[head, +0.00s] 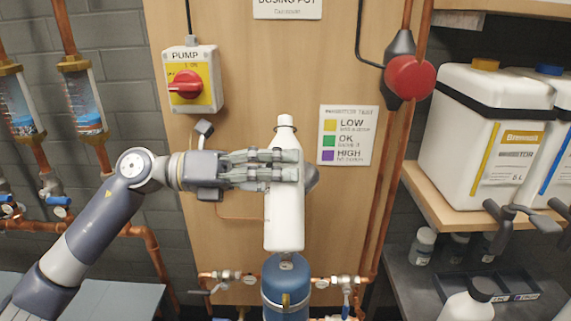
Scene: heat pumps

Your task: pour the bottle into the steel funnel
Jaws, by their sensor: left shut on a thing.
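A white bottle (285,222) with a narrow capped-looking neck stands upright in the grasp of my left gripper (275,166). The gripper comes in from the left and is shut around the upper body of the bottle. The bottle's base is just above or in front of the top of a blue vessel (286,290); I cannot tell whether they touch. The steel funnel cannot be made out. A dark grey rounded shape shows just right of the fingers, partly hidden by the bottle. My right gripper is not in view.
Copper pipes and valves (345,282) run beside the vessel. A pump switch (191,80) and a colour chart (346,136) are on the wooden board. At right, a shelf (440,208) holds large white containers (490,130); another white bottle (467,307) stands below.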

